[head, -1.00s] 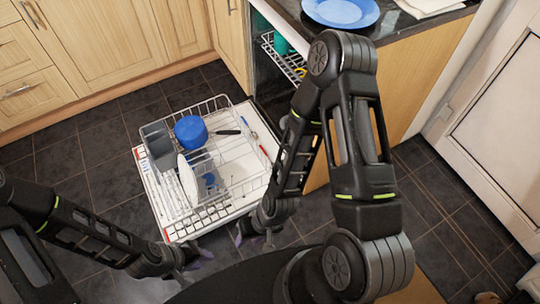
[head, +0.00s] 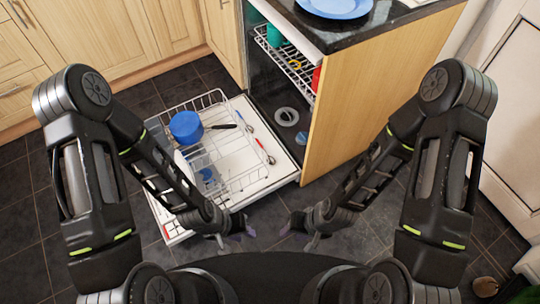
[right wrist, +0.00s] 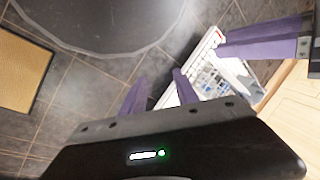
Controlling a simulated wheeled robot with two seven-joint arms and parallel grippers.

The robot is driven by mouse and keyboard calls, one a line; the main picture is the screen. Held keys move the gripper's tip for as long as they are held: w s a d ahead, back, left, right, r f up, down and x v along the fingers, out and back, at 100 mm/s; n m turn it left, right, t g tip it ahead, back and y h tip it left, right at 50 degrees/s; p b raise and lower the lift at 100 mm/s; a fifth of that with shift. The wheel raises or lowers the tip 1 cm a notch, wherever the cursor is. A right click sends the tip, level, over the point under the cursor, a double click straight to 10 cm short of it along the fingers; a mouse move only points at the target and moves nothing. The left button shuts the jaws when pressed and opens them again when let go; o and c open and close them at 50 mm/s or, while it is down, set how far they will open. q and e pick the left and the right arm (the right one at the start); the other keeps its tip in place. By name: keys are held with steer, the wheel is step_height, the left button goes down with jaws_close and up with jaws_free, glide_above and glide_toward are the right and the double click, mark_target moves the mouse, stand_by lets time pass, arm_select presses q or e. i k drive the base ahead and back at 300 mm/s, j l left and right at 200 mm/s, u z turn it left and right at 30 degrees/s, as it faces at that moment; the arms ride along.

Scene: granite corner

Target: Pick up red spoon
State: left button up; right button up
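The red spoon (head: 263,147) is small and lies along the right side of the white dish rack (head: 257,183) in the head view. My left gripper (head: 234,236) is in front of the rack's near right corner, below the spoon in the picture, with its fingers apart and nothing seen between them. My right gripper (head: 304,236) is over the dark floor to the right of the rack, away from the spoon. In the right wrist view its two purple fingers (right wrist: 158,92) are apart and empty. A purple finger of my left gripper (right wrist: 265,38) also shows there.
The rack sits on the lowered dishwasher door and holds a blue cup (head: 186,127), a black-handled utensil (head: 222,126) and another spoon (head: 244,121). A wooden counter end panel (head: 375,85) stands to the right. A blue plate (head: 336,7) is on the counter. The dark floor (head: 270,218) between my grippers is clear.

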mark_target(272, 161)
steer(key=i+l, duration=0.25)
steer(key=i+l+u, duration=0.15)
steer(key=l+u, duration=0.15)
steer(key=u, duration=1.35)
